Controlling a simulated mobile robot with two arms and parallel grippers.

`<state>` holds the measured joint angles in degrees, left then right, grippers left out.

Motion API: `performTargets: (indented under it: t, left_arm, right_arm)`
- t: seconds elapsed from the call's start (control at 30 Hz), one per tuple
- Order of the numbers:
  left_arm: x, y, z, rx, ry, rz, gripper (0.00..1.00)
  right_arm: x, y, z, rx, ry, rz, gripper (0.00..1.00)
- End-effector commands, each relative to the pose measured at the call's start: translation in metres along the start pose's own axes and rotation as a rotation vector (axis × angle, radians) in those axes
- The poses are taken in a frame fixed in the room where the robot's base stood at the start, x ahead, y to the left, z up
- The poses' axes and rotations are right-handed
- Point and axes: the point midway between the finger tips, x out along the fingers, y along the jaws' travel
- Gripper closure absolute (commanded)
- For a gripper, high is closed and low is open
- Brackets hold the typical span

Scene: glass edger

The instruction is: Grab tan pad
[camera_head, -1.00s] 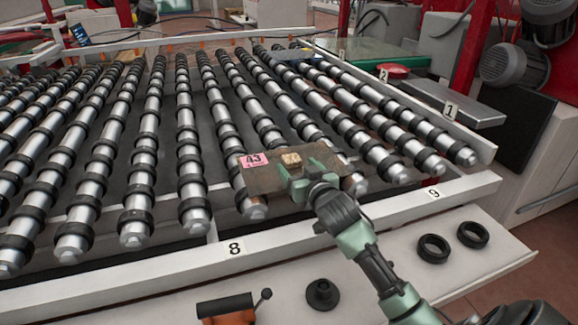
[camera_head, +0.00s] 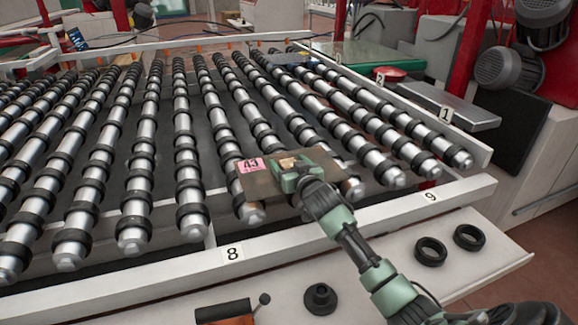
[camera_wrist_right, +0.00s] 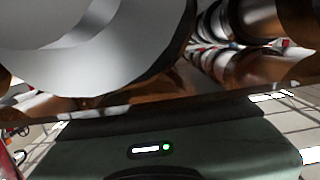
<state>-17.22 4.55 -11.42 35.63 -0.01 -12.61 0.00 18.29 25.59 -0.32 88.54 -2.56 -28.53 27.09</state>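The tan pad (camera_head: 287,162) is a small light block on a brown plate (camera_head: 258,185) that lies across the rollers near the front rail. My right gripper (camera_head: 296,168) is green and reaches over the plate from the lower right. Its fingers look spread around the pad and partly hide it. I cannot tell whether they touch it. The right wrist view shows my green gripper body with a small green light, plus large, close grey and brown surfaces; the pad cannot be made out there. My left gripper is not in view.
A pink tag marked 43 (camera_head: 250,165) is on the plate, left of the pad. Metal rollers with black rings (camera_head: 190,170) fill the bed. A white front rail (camera_head: 290,236) bounds it.

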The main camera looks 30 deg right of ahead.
Motion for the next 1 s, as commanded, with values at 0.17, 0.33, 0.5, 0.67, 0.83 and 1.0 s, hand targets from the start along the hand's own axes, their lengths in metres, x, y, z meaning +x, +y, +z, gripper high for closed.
performTargets:
  t: [0.17, 0.33, 0.5, 0.67, 0.83, 1.0]
  left_arm:
    - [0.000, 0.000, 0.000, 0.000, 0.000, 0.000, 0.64]
    - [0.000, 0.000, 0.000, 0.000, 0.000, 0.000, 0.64]
    - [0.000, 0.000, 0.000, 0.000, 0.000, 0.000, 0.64]
    - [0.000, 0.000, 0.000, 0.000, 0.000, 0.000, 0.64]
    - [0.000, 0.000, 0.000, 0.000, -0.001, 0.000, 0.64]
    - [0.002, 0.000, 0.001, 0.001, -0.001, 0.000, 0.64]
  right_arm:
    - [0.000, 0.000, 0.000, 0.000, -0.001, 0.000, 0.76]
    - [0.000, 0.000, 0.000, 0.000, -0.001, 0.000, 0.93]
    - [-0.001, 0.000, -0.001, 0.000, 0.000, 0.000, 0.93]
    - [-0.002, 0.000, -0.012, -0.001, 0.003, 0.000, 0.93]
    - [-0.006, 0.000, -0.040, -0.001, 0.006, 0.000, 0.93]
    - [-0.013, 0.000, -0.086, -0.001, 0.008, 0.000, 0.93]
